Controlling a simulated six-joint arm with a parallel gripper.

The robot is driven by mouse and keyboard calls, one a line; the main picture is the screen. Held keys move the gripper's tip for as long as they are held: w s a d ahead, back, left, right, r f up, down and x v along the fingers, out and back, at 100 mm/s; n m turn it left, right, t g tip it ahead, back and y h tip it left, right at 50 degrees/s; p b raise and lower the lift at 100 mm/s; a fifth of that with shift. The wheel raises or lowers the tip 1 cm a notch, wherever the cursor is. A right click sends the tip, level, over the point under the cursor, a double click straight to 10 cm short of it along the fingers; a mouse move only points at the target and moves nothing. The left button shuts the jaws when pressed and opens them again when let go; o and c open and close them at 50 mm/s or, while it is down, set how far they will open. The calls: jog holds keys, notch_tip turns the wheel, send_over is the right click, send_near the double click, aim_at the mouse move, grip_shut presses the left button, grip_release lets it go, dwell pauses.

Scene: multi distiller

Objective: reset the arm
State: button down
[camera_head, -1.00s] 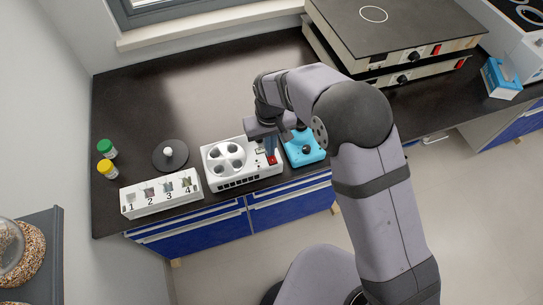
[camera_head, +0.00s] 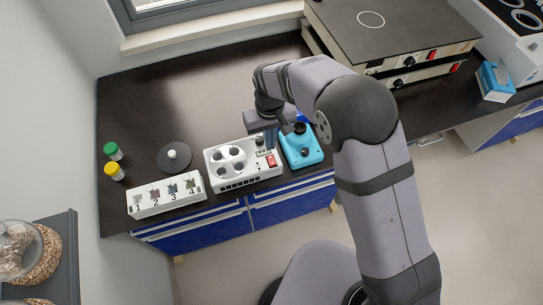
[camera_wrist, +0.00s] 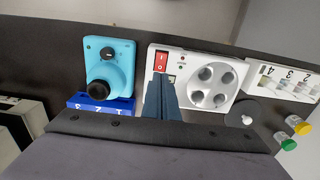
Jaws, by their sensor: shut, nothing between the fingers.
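My gripper (camera_head: 270,137) hangs above the right end of a white device with several round wells (camera_head: 228,170). In the wrist view its fingers (camera_wrist: 166,92) are together, with nothing between them, and point at the device's panel beside the red switch (camera_wrist: 162,61). The red switch also shows in the head view (camera_head: 271,160). Whether the fingertips touch the device I cannot tell.
A blue vortex-like device (camera_head: 303,155) stands right of the white one. A white numbered rack (camera_head: 150,206), a dark lidded disc (camera_head: 174,168), green-capped (camera_head: 112,150) and yellow-capped (camera_head: 113,171) bottles stand left. Hot plates (camera_head: 395,40) stand back right. The back left counter is clear.

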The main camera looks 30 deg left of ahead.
jog(key=shift+r, duration=0.65)
jog(key=s+d+f+g+h, duration=0.1)
jog(key=s+d, duration=0.4)
jog(key=d, duration=0.3)
jog(key=s+d+f+g+h, duration=0.1)
jog(key=s+d+f, duration=0.1)
jog(key=s+d, duration=0.5)
jog(key=w+d+r+m+t+y, duration=0.1)
jog(key=d+r+m, duration=0.3)
jog(key=d, duration=0.7)
jog(key=w+d+r+m+t+y, duration=0.1)
jog(key=d+r+m, duration=0.4)
jog(key=d, duration=0.5)
jog(key=shift+w+d+r, duration=0.3)
jog(key=shift+d+r, duration=0.1)
jog(key=shift+r, duration=0.35)
